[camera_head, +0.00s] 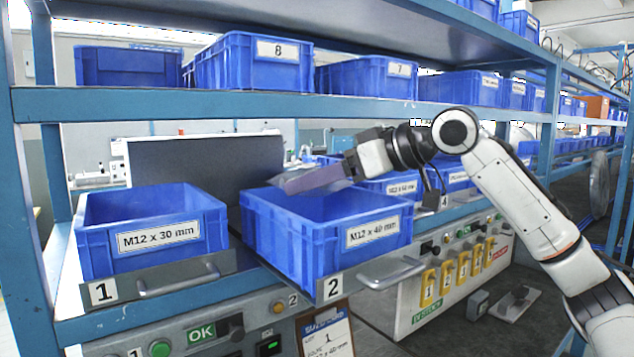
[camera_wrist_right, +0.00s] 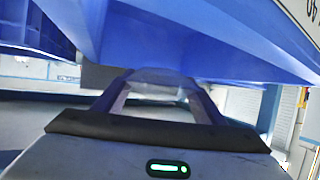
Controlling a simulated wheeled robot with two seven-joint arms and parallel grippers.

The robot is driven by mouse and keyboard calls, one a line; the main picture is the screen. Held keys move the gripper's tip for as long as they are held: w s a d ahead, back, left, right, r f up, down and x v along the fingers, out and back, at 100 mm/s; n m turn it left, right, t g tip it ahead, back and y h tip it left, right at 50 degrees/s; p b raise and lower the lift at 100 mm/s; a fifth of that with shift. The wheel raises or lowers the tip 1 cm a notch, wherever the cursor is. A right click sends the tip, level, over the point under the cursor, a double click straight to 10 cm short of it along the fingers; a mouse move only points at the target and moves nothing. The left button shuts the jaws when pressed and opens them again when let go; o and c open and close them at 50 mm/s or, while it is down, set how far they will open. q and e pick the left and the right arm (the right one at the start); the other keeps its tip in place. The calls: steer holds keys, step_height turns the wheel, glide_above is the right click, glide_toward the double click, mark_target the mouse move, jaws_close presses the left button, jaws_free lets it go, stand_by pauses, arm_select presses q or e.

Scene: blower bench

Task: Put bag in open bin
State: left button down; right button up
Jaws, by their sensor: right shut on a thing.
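My right gripper (camera_head: 351,165) reaches in from the right and is shut on a translucent, greyish-purple bag (camera_head: 310,180). The bag sticks out to the left of the fingers, above the back part of the blue bin labelled M12 x 40 mm (camera_head: 290,245). This bin is open at the top and sits on pulled-out drawer 2. In the right wrist view the fingers (camera_wrist_right: 158,98) have the pale bag (camera_wrist_right: 160,78) between their tips, with blue bin walls beyond. The bag's contents cannot be made out. My left gripper is not in view.
A blue bin labelled M12 x 30 mm (camera_head: 150,243) stands to the left on drawer 1. A shelf (camera_head: 230,104) with several blue bins runs above my right gripper. A dark grey panel (camera_head: 205,170) stands behind the two front bins. Drawer handles stick out in front.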

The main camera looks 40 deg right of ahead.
mark_target(347, 183)
steer(key=shift+f+b, duration=0.35)
steer(key=shift+f, duration=0.1)
steer(key=o, duration=1)
steer(key=shift+f, duration=0.1)
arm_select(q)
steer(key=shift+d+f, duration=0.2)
arm_select(e)
steer(key=o, duration=0.4)
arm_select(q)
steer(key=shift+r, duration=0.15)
